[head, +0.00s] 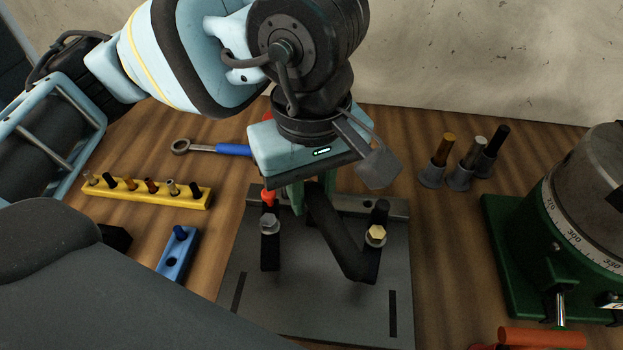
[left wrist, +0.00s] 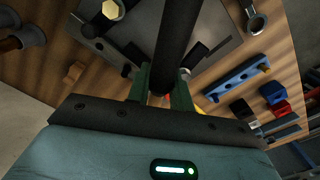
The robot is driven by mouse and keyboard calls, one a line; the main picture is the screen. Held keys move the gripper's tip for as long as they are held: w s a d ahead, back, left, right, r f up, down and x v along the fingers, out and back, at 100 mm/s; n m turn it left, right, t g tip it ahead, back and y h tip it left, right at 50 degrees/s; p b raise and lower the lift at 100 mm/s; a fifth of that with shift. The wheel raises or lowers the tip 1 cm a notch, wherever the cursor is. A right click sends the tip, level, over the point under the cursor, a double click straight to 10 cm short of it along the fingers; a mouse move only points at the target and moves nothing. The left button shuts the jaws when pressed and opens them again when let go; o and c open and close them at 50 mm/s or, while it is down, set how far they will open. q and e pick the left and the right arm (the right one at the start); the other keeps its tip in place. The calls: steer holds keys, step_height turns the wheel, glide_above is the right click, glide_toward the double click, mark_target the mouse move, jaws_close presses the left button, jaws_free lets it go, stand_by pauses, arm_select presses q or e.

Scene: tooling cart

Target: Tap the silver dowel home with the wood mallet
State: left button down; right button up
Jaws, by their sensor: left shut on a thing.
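My left gripper (head: 308,198) points down over the back of a grey fixture plate (head: 325,315). It is shut on a dark rod (head: 335,235), which slants towards the front right between two black clamps. The rod also shows in the left wrist view (left wrist: 177,35), between the green fingers (left wrist: 160,92). I cannot tell whether it is the mallet's handle; no wooden mallet head shows. A silver dowel (head: 475,152) stands upright in a grey holder at the back right, between a brass and a black one. I cannot tell whether it is the task's dowel. My right gripper is not in view.
The clamps carry a silver bolt (head: 268,222) and a gold bolt (head: 375,235). A yellow pin rack (head: 150,195), a blue block (head: 177,258) and a blue-handled wrench (head: 232,150) lie left. A green-based round device (head: 515,265) stands right. A wall closes the back.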

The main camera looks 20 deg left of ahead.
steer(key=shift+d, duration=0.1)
arm_select(q)
step_height(320, 180, down, 4)
steer(key=shift+r+b, duration=0.1)
steer(key=shift+b, duration=0.95)
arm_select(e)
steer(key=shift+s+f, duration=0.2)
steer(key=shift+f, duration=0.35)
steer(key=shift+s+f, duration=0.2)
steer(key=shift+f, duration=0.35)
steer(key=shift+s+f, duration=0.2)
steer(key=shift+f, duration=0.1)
arm_select(q)
steer(key=shift+b, duration=0.35)
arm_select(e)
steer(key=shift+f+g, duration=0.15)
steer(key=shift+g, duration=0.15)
